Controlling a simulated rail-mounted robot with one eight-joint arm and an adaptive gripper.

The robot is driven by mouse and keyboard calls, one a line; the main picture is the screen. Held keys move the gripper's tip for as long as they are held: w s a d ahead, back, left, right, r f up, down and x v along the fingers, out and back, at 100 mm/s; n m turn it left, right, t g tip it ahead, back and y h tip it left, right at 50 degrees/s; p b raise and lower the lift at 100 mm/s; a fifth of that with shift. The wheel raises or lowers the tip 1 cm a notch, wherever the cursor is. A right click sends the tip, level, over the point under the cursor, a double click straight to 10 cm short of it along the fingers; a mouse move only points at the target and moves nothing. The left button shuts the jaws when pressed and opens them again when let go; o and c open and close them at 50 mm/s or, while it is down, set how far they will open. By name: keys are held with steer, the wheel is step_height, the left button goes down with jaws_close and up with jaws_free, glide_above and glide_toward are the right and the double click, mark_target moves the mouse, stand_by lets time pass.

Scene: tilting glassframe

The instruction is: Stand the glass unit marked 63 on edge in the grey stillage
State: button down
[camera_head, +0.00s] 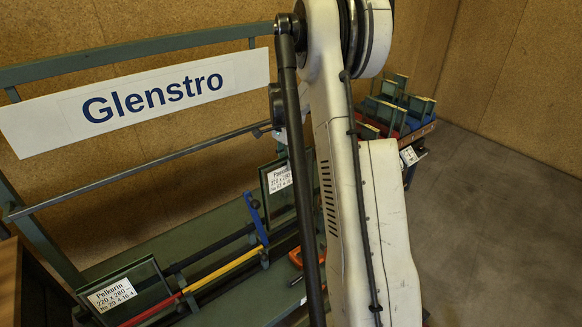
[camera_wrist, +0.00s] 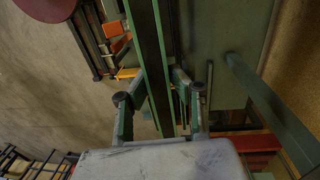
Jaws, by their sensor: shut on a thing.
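My gripper (camera_wrist: 158,80) is shut on a glass unit (camera_wrist: 152,40), seen edge-on in the wrist view as a dark strip with green sides between the two fingers. In the head view my gripper is hidden behind my arm. There a glass unit with a white label (camera_head: 279,177) stands upright on the green frame, partly covered by my arm; its number is too small to read surely. I cannot tell whether it is the held one. Another glass unit, labelled Pelkurin (camera_head: 115,294), leans at the lower left. I cannot surely pick out the grey stillage.
A green frame (camera_head: 160,43) with a Glenstro sign (camera_head: 135,98) fills the left. A rack with green uprights (camera_head: 400,105) stands at the back right. Floor (camera_head: 500,220) is clear at right.

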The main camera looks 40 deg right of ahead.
steer(key=shift+w, duration=0.15)
stand_by(0.5)
step_height(320, 180, down, 14)
steer(key=b, duration=1)
steer(key=shift+w+f, duration=0.15)
steer(key=shift+w, duration=0.2)
stand_by(0.4)
steer(key=shift+f+b, duration=0.35)
steer(key=shift+f, duration=0.05)
stand_by(1.0)
steer(key=c, duration=1.5)
jaws_free()
steer(key=shift+o, duration=0.2)
